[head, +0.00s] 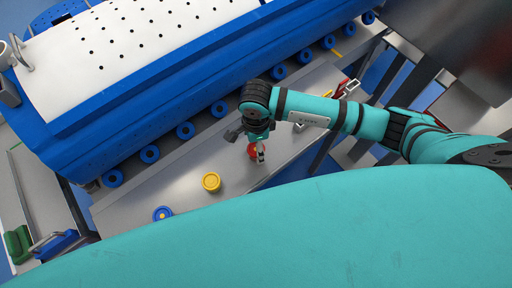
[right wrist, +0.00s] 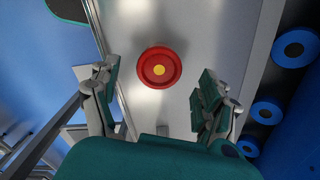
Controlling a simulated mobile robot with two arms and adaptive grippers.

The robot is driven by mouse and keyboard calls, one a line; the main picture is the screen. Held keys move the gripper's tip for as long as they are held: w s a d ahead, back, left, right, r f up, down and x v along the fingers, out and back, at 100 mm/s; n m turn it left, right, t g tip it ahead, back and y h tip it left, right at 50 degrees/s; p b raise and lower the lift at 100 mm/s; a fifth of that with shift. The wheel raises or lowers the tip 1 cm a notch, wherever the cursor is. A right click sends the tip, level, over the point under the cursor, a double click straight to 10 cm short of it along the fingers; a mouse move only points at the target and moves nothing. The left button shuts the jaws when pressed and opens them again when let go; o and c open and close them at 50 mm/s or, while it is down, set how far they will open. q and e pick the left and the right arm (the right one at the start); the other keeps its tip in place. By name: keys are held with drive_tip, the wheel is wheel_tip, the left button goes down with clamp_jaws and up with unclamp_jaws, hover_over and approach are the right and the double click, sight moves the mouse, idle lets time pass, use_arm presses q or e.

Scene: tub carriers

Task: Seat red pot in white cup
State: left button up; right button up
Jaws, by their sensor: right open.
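The red pot (right wrist: 159,68) is round with a yellow dot in its middle and sits upright on the grey bench. In the head view it shows as a small red patch (head: 253,151), partly hidden by my right gripper (head: 247,145). My right gripper is open. In the right wrist view its fingers stand apart to the left and right, with the pot beyond them in line with the gap and nothing held. I cannot clearly make out the white cup in either view. My left gripper is not in view.
A yellow pot (head: 211,182) and a blue pot (head: 162,214) stand on the grey bench (head: 130,205), left of the red one. A large blue-and-white machine with several blue rollers (head: 186,131) borders the bench's far side. Coloured items (head: 347,88) lie at its right end.

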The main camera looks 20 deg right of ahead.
drive_tip(key=shift+f, duration=1.2)
drive_tip(key=c, duration=1.3)
